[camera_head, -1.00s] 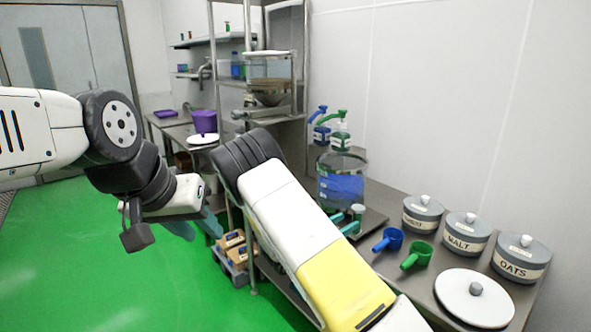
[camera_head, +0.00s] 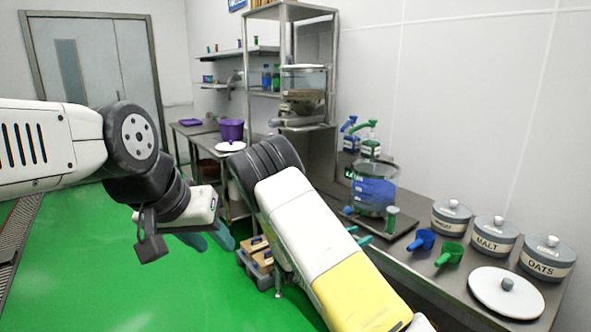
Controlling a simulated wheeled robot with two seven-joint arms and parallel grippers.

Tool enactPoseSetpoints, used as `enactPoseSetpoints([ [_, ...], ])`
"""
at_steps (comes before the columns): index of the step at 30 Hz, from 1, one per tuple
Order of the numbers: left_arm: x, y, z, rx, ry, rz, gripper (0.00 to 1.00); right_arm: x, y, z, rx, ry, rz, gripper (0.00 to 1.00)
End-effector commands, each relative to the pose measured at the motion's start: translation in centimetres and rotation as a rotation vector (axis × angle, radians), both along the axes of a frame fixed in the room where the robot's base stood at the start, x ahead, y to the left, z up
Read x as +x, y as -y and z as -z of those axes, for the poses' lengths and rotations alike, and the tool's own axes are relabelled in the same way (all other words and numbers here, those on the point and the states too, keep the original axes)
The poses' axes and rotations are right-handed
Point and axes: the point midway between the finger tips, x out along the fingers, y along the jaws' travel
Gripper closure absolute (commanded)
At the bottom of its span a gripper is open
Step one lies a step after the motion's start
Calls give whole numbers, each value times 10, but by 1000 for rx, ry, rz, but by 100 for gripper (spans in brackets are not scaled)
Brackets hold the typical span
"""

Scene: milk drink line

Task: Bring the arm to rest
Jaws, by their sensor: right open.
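My left arm comes in from the left, and its gripper (camera_head: 208,238) hangs over the green floor with teal fingers pointing down and right. The fingers are close in line, so I cannot tell their gap; nothing shows in them. My right arm crosses the middle, with white and yellow links in front of the counter. Its gripper (camera_head: 358,227) is mostly hidden behind the forearm. Only teal fingertips show past the arm's edge, apart from each other, beside the scale on the counter. The right gripper is open, with nothing visible between the tips.
A glass jar with blue contents (camera_head: 372,190) stands on a dark scale, near pump bottles (camera_head: 369,147). A blue scoop (camera_head: 424,240), a green scoop (camera_head: 449,254), labelled canisters (camera_head: 490,237) and a white lid (camera_head: 491,292) occupy the counter. A crate of boxes (camera_head: 262,272) is below. Floor at left is clear.

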Motion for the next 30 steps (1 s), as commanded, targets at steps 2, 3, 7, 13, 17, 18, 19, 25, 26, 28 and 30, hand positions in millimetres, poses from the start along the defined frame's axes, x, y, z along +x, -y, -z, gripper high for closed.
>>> enactPoseSetpoints([
  [2, 0, 0, 0, 1, -2, 1, 64, -5, 7, -3, 29, 8, 29, 55],
  [3, 0, 0, 0, 1, -1, 1, 64, -8, 9, -5, 43, 13, 43, 55],
  [7, 0, 0, 0, 0, -1, 0, 64, -17, 19, -11, 103, 30, 98, 55],
  [13, 0, 0, 0, 0, -1, 0, 64, -41, 38, -22, 238, 73, 219, 55],
  [17, 0, 0, 0, 0, -1, 0, 64, -64, 51, -31, 361, 111, 322, 55],
  [18, 0, 0, 0, 0, -1, 0, 64, -72, 55, -34, 405, 126, 360, 55],
  [19, 0, 0, 0, 0, -1, 0, 64, -79, 57, -37, 443, 139, 391, 55],
  [25, 0, 0, 0, 0, -1, 0, 64, -139, 67, -58, 779, 257, 645, 55],
  [26, 0, 0, 0, 0, -1, 0, 64, -148, 66, -61, 833, 277, 683, 55],
  [28, 0, 0, 0, 0, -1, 0, 64, -168, 62, -70, 958, 325, 767, 55],
  [30, 0, 0, 0, 0, -1, 0, 64, -187, 56, -80, 1084, 375, 845, 55],
])
